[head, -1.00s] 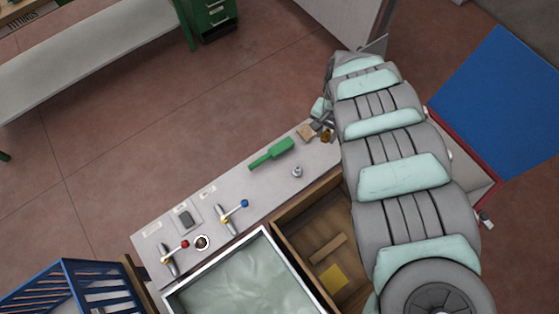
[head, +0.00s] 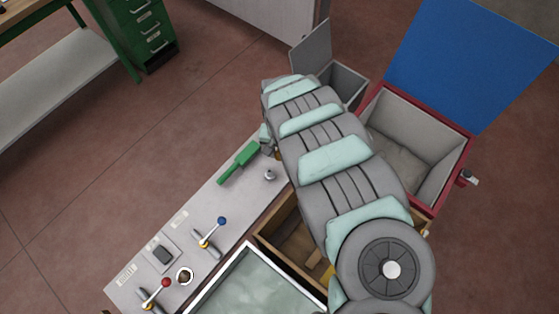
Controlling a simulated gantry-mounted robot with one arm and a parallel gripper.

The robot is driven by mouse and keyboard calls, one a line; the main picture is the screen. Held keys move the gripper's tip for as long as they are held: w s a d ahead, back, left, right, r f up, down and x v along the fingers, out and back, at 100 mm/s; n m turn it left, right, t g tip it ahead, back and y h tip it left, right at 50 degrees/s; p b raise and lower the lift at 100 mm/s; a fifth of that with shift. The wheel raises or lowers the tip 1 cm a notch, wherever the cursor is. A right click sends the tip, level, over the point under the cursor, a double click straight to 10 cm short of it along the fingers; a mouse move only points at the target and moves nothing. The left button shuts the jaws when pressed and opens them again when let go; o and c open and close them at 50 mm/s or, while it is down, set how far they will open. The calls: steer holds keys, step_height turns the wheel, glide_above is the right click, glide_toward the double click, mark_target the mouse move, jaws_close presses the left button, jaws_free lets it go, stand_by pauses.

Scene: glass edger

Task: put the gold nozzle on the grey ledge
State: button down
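The grey ledge (head: 218,213) runs diagonally from lower left up to my arm. My gripper (head: 268,146) is at the ledge's far upper end, mostly hidden by my arm links. A small gold-brown sliver (head: 277,154), perhaps the gold nozzle, shows right beside the gripper. I cannot tell whether it is held or resting on the ledge, nor whether the fingers are open or shut.
On the ledge are a green-handled tool (head: 239,162), a small silver fitting (head: 270,175), a blue-knobbed lever (head: 211,233) and a red-knobbed lever (head: 155,292). A wooden box (head: 278,238) and a water-filled tray (head: 252,289) adjoin it. A red bin (head: 437,146) stands right.

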mark_target(280, 163)
steer(key=shift+f+b, duration=0.55)
steer(key=shift+f, duration=1.85)
steer(key=shift+f, duration=0.15)
steer(key=c, duration=1.1)
jaws_free()
